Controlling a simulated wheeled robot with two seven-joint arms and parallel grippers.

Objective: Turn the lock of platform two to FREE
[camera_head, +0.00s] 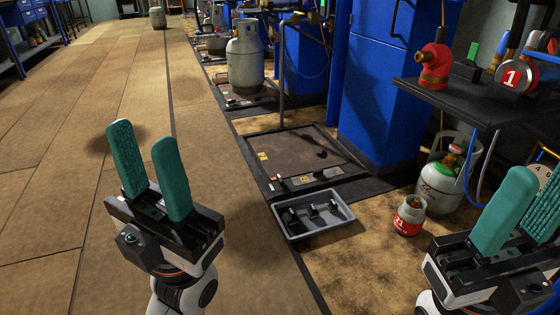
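A dark brown floor platform (290,148) with a black frame lies nearest me, right of centre. Its front edge carries a small label strip (303,179) and small fittings, too small to read. A second platform (262,92) lies farther back with a grey gas cylinder (246,58) standing on it. I cannot tell which one is platform two, nor make out a lock's setting. My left gripper (143,138) is open and empty, left of the near platform and apart from it. My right gripper (528,190) is at the lower right, its fingers apart and empty, partly cut off by the picture edge.
A grey tray (337,222) with black pieces sits before the near platform. A small red-and-white canister (408,217) and a larger cylinder (442,187) stand right of it. A dark shelf (450,100) and blue cabinets (375,90) border the right. The left floor is clear.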

